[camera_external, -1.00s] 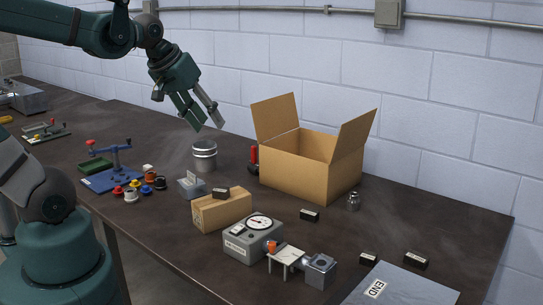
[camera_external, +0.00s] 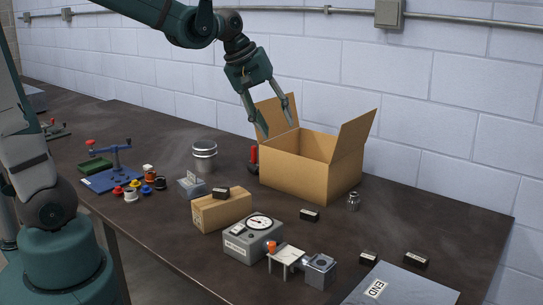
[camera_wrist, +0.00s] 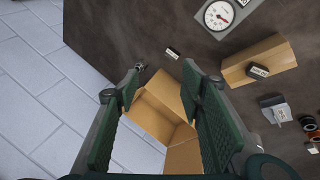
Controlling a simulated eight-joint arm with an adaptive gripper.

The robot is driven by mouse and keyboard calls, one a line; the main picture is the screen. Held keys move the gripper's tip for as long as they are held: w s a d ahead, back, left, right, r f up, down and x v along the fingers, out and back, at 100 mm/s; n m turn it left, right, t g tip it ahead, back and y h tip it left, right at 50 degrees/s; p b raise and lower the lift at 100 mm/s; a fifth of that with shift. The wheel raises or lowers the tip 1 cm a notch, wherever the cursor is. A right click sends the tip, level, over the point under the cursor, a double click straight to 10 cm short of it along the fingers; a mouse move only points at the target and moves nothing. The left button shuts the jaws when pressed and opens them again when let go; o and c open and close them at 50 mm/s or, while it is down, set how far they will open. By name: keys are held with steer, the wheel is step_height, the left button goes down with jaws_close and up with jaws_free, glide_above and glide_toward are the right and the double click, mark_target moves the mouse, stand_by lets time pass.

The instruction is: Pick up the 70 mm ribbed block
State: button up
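Several small dark blocks with white labels are in the external view. One block (camera_external: 221,193) lies on a closed carton, one (camera_external: 309,214) on the table in front of the open box, and two more, a block (camera_external: 367,258) and a block (camera_external: 415,260), near the grey END plate. I cannot read the labels or tell which is the 70 mm ribbed one. My gripper (camera_external: 279,127) is open and empty above the open cardboard box (camera_external: 290,168). The wrist view shows its spread fingers (camera_wrist: 161,75), the carton-top block (camera_wrist: 257,71) and another block (camera_wrist: 172,53).
The closed carton (camera_external: 208,217) and a dial scale (camera_external: 240,244) stand front centre. A metal can (camera_external: 204,156), a small metal weight (camera_external: 353,202), a grey END plate (camera_external: 410,289) and a small stand (camera_external: 286,254) surround them. The box flaps stand up high. Bare table lies right of the box.

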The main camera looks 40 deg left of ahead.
steer(key=w+d+f+n+g, duration=0.1)
steer(key=w+d+f+n, duration=0.1)
steer(key=w+d, duration=0.25)
steer(key=w+d+f+n, duration=0.1)
steer(key=w+d+f, duration=0.2)
steer(key=d, duration=0.3)
steer(key=n+g+h+b, duration=0.2)
steer(key=n+g+b, duration=0.15)
steer(key=n, duration=0.35)
glide_above(409, 253)
step_height(409, 253, down, 23)
steer(key=shift+a, duration=0.45)
steer(key=shift+r+g, duration=0.1)
steer(key=shift+g, duration=0.15)
steer(key=shift+x, duration=1.3)
